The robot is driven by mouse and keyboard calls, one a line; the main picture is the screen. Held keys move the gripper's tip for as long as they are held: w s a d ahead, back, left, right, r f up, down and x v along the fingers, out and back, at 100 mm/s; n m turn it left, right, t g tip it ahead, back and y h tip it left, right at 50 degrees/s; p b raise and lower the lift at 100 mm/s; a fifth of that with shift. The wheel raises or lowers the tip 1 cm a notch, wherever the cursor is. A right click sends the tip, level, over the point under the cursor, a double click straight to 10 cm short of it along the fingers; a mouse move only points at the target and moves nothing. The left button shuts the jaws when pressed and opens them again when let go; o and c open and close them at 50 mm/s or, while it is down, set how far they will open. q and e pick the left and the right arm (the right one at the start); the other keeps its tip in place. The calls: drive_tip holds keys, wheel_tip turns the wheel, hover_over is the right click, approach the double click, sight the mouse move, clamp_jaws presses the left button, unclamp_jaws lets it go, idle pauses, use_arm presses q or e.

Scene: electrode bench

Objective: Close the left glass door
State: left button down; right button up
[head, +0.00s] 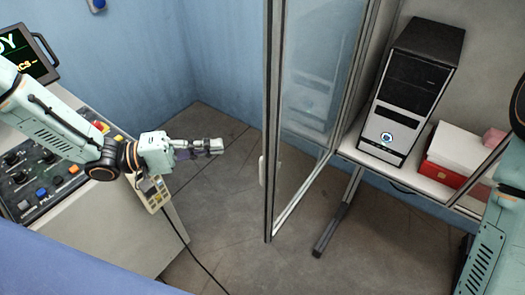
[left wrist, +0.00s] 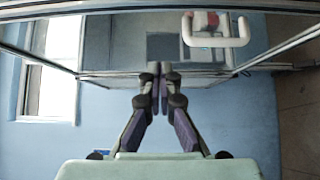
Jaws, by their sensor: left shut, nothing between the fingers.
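The left glass door (head: 312,95) stands open in the middle of the head view, its metal-framed free edge toward me. A pale handle (head: 262,170) sits on that edge. In the left wrist view the handle (left wrist: 214,40) is a white U shape on the glass, ahead and to the right of the fingertips. My left gripper (head: 217,146) is shut and empty, left of the door and apart from the handle in the head view. Its closed fingers also show in the left wrist view (left wrist: 156,70). My right gripper is out of view; only part of that arm shows at the right edge.
A black and silver computer tower (head: 410,90) and a red and white box (head: 455,158) stand on a shelf right of the door. A control console (head: 95,215) with a hanging pendant (head: 153,192) is at left. The floor (head: 225,225) between is mostly clear, with a cable across it.

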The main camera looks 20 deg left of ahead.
sight(283, 150)
use_arm(q)
drive_tip(key=shift+s+d+x, duration=0.2)
drive_tip(key=shift+s+x, duration=0.2)
drive_tip(key=shift+x, duration=1.4)
drive_tip(key=shift+s+d+x, duration=0.2)
drive_tip(key=shift+s+x, duration=0.2)
drive_tip(key=shift+x, duration=1.4)
drive_tip(key=shift+s+d+x, duration=0.15)
drive_tip(key=shift+s+x, duration=0.25)
drive_tip(key=shift+x, duration=1.4)
drive_tip(key=shift+f, duration=0.15)
drive_tip(key=shift+s, duration=0.15)
drive_tip(key=shift+d, duration=0.15)
